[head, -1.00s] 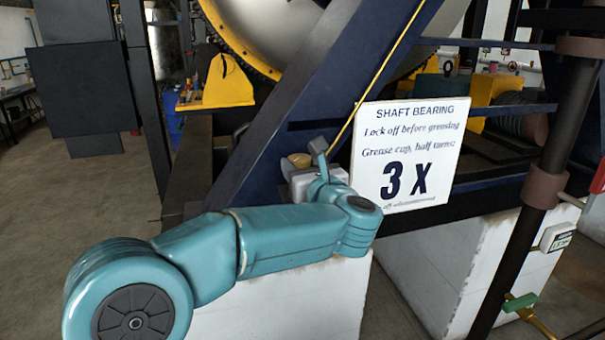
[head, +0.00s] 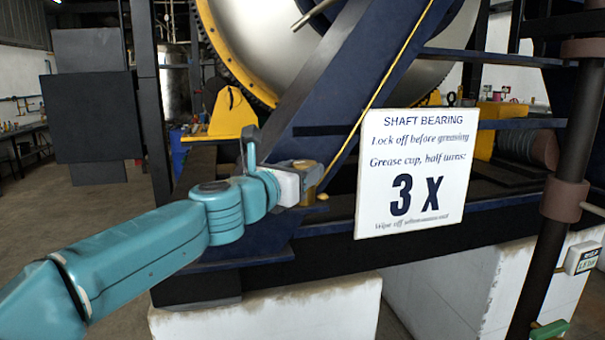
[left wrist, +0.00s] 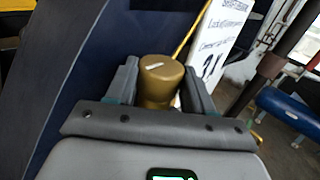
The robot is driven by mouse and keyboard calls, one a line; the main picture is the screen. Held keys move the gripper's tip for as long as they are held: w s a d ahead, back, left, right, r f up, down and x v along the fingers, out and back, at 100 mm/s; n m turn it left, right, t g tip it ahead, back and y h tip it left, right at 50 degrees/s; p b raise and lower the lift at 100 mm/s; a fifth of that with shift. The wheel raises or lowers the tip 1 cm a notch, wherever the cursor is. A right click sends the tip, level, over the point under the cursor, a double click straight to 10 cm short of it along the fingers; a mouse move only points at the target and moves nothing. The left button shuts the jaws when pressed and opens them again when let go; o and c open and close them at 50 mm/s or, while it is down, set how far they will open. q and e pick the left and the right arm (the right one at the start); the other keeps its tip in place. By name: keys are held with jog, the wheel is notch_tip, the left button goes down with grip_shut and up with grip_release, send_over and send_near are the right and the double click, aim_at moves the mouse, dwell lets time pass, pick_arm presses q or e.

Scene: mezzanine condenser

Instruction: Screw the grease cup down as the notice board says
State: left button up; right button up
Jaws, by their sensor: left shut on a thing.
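The grease cup (left wrist: 159,82) is a brass-coloured, round cap with a small pale mark on its top. It stands between the two grey fingers of my left gripper (left wrist: 160,92) in the left wrist view. The notice board (head: 412,174) is white and reads "SHAFT BEARING", "Lock off before greasing", "Grease cup, half turns: 3 X". Its lowest line is partly unreadable. My right gripper is not in view.
A diagonal blue beam (head: 285,130) rises just behind the gripper, with a thin yellow line along it. A large silver drum with a yellow rim (head: 270,45) stands behind. White blocks (head: 275,318) are below. A dark post (head: 560,190) stands at right.

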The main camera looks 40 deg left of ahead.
pick_arm(q)
jog(key=m+h, duration=0.1)
jog(key=m+h+p, duration=0.1)
jog(key=h, duration=0.1)
jog(key=m+h, duration=0.1)
jog(key=h, duration=0.1)
jog(key=shift+a+r+g+p, duration=0.2)
jog(key=shift+a+g+p, duration=0.1)
jog(key=shift+a+p, duration=0.1)
jog(key=m+h+p, duration=0.2)
jog(key=h, duration=0.1)
jog(key=shift+w+g, duration=0.1)
jog(key=shift+g, duration=0.3)
jog(key=shift+m+g+h+p, duration=0.4)
jog(key=shift+m+h+p, duration=0.25)
jog(key=shift+h, duration=0.25)
jog(key=shift+f, duration=0.1)
jog(key=o, duration=1)
jog(key=shift+o, duration=0.2)
